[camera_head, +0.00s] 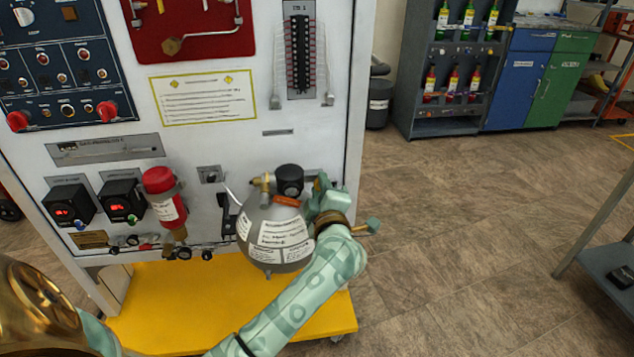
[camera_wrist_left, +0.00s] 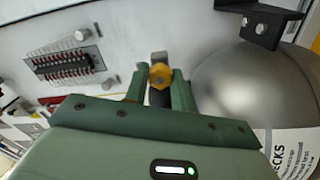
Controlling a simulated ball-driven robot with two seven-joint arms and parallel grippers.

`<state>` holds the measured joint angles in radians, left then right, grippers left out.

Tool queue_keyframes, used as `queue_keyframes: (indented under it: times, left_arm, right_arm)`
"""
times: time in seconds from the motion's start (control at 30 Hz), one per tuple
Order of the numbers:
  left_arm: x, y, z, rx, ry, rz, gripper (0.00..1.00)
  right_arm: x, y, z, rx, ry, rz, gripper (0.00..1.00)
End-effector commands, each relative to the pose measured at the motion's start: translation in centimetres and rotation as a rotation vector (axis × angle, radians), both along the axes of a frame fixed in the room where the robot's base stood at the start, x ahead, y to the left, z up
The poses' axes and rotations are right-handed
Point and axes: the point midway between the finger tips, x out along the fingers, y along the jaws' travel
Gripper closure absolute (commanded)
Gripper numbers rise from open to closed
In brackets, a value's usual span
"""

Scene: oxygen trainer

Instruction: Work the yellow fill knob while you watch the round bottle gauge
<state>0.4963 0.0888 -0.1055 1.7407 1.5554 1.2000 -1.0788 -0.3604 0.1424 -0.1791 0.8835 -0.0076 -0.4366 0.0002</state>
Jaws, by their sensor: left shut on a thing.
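The grey round bottle (camera_head: 272,232) with white labels hangs at the front of the trainer panel. Its black round gauge (camera_head: 289,180) sits at the top; its face is too small and dark to read. My left gripper (camera_head: 322,187) is just right of the gauge, its arm passing in front of the bottle's right side. In the left wrist view, the yellow fill knob (camera_wrist_left: 161,75) lies between the two fingertips of my left gripper (camera_wrist_left: 160,88), which is shut on it. The bottle (camera_wrist_left: 258,85) shows at the right there. In the head view the knob is hidden by the gripper. My right gripper is out of view.
A red cylinder (camera_head: 163,196) and black boxes with red displays (camera_head: 122,200) are on the panel left of the bottle. A yellow base (camera_head: 190,295) juts out below. A terminal strip (camera_head: 301,52) is above. Open floor (camera_head: 455,225) lies to the right.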

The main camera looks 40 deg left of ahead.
Motion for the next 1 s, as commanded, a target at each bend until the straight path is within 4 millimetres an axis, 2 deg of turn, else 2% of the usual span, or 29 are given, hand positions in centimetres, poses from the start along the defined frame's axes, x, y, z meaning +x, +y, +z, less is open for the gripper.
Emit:
queue_keyframes:
  times: [0.03,0.5,1.0]
  left_arm:
    - [-0.08,-0.09,0.26,-0.028,-0.028,0.000,0.97]
    - [-0.06,-0.07,-0.19,-0.265,-0.303,0.002,0.97]
    - [-0.06,-0.11,-0.41,-0.346,-0.396,0.001,0.97]
  right_arm:
    - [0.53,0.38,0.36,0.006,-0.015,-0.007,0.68]
    - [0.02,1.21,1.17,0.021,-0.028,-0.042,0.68]
    - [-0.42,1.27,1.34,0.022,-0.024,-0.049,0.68]
